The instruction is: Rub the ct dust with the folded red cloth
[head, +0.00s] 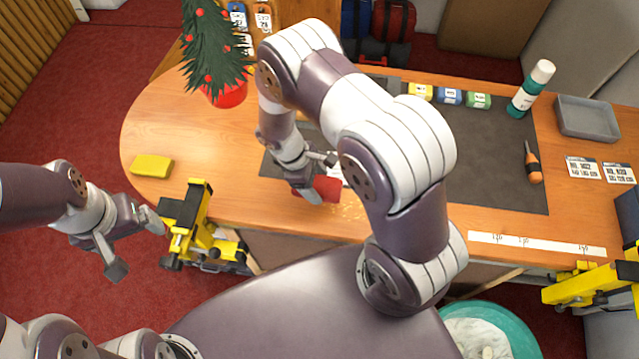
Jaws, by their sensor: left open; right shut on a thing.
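The folded red cloth (328,188) is on the bench top near its front edge, partly hidden by my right gripper. My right gripper (316,191) is shut on the cloth, low over the wood. Pale yellowish dust (347,210) shows on the wood just right of and below the cloth; my arm covers part of that area. My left gripper (136,247) is open and empty, off the bench at the left, above the red floor.
The bench (240,190) has a dark mat (470,150), a yellow block (152,166), a small decorated tree (212,50), a green bottle (530,90), a grey tray (588,118) and an orange-handled tool (532,163). A yellow-black clamp (195,225) stands at the front left edge.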

